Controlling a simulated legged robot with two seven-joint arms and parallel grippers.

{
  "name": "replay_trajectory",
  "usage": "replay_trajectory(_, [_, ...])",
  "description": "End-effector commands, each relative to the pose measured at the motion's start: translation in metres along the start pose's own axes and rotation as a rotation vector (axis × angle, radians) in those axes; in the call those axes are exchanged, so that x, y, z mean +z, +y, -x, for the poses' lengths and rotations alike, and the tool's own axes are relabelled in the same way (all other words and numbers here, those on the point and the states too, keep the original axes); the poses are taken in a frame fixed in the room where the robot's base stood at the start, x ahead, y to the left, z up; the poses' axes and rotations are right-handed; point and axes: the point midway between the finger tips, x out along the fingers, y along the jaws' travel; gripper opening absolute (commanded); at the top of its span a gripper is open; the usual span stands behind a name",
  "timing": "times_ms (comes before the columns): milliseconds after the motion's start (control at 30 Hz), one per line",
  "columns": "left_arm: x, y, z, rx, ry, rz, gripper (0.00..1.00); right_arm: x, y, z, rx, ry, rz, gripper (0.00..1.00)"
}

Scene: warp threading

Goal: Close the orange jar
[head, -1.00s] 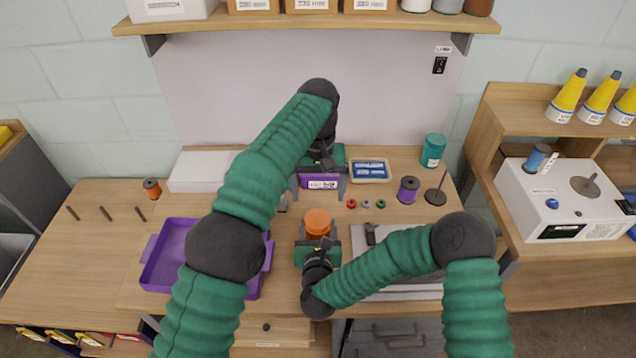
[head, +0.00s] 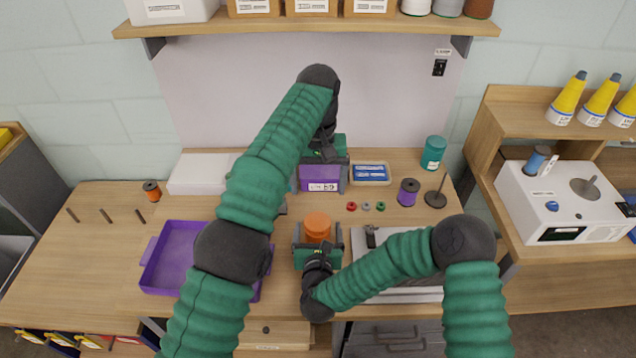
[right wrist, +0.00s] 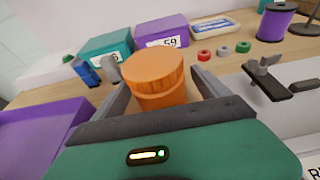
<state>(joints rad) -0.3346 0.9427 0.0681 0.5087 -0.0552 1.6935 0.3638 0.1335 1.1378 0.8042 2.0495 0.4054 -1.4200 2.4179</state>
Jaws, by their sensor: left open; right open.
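The orange jar (head: 317,226) stands upright on the bench in front of my right gripper. In the right wrist view the jar (right wrist: 157,85) has an orange top and sits between the two fingers. My right gripper (head: 318,237) is open around the jar, with a gap on each side in the wrist view. My left gripper (head: 322,180) is open at the back of the bench, with its fingers on either side of a purple labelled box (head: 320,185). I cannot tell whether the fingers touch the box.
A purple tray (head: 160,262) lies at the left. A teal canister (head: 433,152) stands behind. A grey device (head: 390,262) lies right of the jar.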

Motion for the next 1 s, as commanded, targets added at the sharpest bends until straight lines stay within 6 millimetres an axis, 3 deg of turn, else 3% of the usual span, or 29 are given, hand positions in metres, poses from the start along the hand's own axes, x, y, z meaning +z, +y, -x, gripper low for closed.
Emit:
replay_trajectory(233, [0.0,0.0,0.001,0.0,0.0,0.0,0.86,-0.001,0.001,0.023,0.002,0.003,0.0,0.85])
replay_trajectory(600, [0.0,0.0,0.002,0.0,0.0,0.0,0.86,-0.001,0.0,0.114,0.004,0.003,0.002,0.85])
replay_trajectory(800, [0.0,0.0,0.002,0.0,0.0,0.0,0.86,-0.002,0.001,0.153,0.002,0.003,0.0,0.85])
replay_trajectory(1000, [0.0,0.0,0.002,0.0,0.0,0.0,0.86,-0.001,-0.001,0.167,0.0,0.001,0.0,0.85])
